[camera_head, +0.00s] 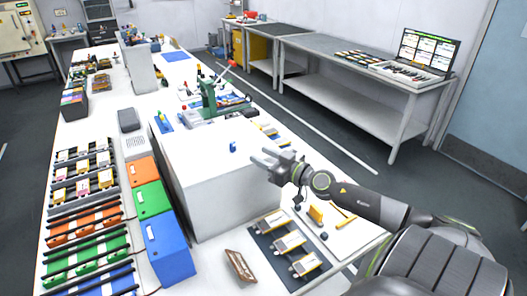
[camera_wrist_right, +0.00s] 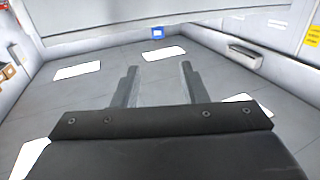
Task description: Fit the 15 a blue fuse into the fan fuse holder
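A small blue piece (camera_head: 232,147), which looks like the blue fuse, shows over the top of the large white block; I cannot read its rating. My right gripper (camera_head: 262,160) is just to its right in the head view, fingers pointing toward it, apart from it. The right wrist view shows its two fingers (camera_wrist_right: 158,84) spread with nothing between them. A small blue square (camera_wrist_right: 158,32) shows beyond the fingertips there; I cannot tell whether it is the same piece. I cannot make out the fan fuse holder. My left gripper is not in view.
The white block (camera_head: 215,205) rises from the long table. Orange, green and blue boxes (camera_head: 168,250) stand left of it, beside racks of cells (camera_head: 85,185). A brown packet (camera_head: 239,267) and a dark cell tray (camera_head: 262,238) lie in front. A green press (camera_head: 209,98) stands behind.

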